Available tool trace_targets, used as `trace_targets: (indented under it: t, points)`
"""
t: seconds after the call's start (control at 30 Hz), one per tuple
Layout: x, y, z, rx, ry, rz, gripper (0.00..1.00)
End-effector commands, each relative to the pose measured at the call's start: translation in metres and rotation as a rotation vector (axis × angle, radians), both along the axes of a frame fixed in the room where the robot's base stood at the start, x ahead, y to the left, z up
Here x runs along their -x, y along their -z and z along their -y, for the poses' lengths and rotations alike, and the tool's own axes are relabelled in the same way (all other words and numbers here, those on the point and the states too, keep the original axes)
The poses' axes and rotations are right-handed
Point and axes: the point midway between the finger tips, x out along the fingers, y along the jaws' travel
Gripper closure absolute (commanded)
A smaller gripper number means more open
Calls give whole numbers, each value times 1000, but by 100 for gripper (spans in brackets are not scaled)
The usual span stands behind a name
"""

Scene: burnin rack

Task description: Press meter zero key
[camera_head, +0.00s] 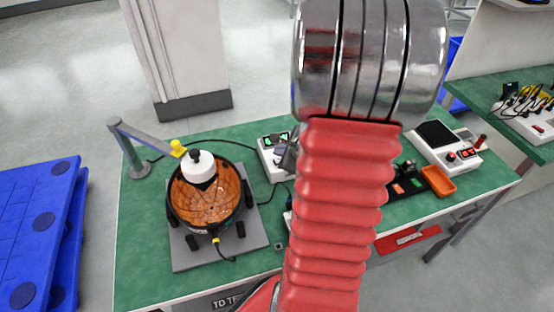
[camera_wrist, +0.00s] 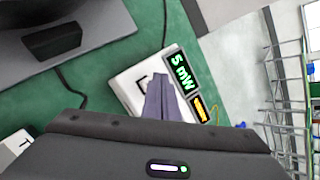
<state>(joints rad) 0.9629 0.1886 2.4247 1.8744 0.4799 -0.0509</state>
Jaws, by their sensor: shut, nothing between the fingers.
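The meter is a small white box with a dark display; in the head view the meter (camera_head: 270,162) stands on the green bench right of the round copper-coloured vessel. In the wrist view the meter (camera_wrist: 130,80) shows green "5 mW" digits and a smaller orange panel. My gripper (camera_wrist: 163,78) is shut and empty, its grey fingers over the meter's white top beside the display. A dark-outlined square mark (camera_wrist: 143,82) shows partly next to the fingertips; the fingers hide the rest. Whether they touch the meter I cannot tell. In the head view my arm hides most of the gripper.
The vessel (camera_head: 205,205) sits on a grey plate (camera_head: 180,250) at the left, with a post and arm (camera_head: 145,135) beside it. Black cables run over the bench. An orange tray (camera_head: 438,181) and a white instrument (camera_head: 445,150) stand at the right.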

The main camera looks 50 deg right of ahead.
Motion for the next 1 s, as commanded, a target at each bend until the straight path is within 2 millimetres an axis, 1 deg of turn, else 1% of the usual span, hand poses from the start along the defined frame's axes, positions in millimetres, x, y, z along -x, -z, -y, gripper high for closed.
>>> trace_targets:
  t: [0.3,1.0]
  points:
    - [2,7,0,-1,0,0,100]
    - [2,10,0,-1,-1,-1,100]
